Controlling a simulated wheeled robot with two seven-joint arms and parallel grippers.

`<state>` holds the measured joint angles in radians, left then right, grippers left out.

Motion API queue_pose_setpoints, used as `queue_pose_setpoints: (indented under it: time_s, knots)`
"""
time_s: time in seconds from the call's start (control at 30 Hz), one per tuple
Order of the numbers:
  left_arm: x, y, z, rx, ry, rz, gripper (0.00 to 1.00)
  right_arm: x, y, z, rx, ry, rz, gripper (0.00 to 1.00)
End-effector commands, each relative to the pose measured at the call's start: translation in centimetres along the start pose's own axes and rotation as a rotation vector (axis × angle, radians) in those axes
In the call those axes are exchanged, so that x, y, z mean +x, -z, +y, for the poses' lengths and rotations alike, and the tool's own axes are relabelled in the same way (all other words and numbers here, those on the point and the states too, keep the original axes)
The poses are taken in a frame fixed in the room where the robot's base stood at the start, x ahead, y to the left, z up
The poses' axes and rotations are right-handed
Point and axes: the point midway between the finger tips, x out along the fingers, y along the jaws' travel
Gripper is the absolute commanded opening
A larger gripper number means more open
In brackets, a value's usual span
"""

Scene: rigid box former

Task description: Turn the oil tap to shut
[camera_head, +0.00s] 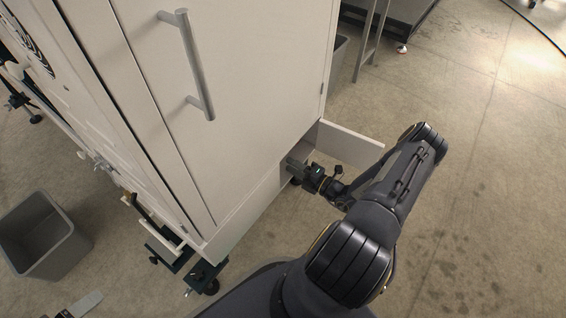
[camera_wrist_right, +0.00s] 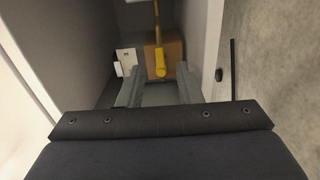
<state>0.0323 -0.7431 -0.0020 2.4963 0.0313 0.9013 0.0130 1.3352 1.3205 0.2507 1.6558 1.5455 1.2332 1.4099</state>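The oil tap shows in the right wrist view as a yellow lever (camera_wrist_right: 160,60) on a thin yellow pipe, inside a narrow compartment of the machine. Its rounded end points toward my right gripper (camera_wrist_right: 159,72). The two grey fingers are apart, with the lever end ahead of and between their tips; I cannot tell whether they touch it. In the head view my right gripper (camera_head: 292,163) reaches into the low opening at the cabinet's corner, and the tap is hidden there. My left gripper is not in view.
A cream cabinet (camera_head: 240,80) with a long grey handle (camera_head: 195,65) stands above the opening. A low flap (camera_head: 350,145) stands open beside my right arm. Inside are a tan block (camera_wrist_right: 172,55) and a white plate (camera_wrist_right: 126,60). A grey bin (camera_head: 40,235) stands at left; floor at right is clear.

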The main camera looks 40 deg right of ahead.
Motion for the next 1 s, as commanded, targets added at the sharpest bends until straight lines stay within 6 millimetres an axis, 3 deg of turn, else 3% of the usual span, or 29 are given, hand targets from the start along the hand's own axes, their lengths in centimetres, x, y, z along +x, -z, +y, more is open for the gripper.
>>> queue_pose_setpoints:
  time_s: [0.23, 0.57, 0.83, 1.0]
  knots:
    - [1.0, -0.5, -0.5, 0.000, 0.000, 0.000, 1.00, 3.2, 0.0, -0.1, -0.002, 0.001, 0.002, 0.32]
    - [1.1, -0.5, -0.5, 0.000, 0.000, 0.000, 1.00, 3.7, 0.0, 0.0, -0.001, 0.001, 0.000, 0.32]
    - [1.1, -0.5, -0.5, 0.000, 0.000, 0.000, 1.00, 3.7, 0.0, 0.0, -0.001, 0.001, 0.001, 0.00]
    - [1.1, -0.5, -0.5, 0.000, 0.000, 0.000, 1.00, 3.7, 0.0, 0.0, -0.002, 0.002, 0.001, 0.00]
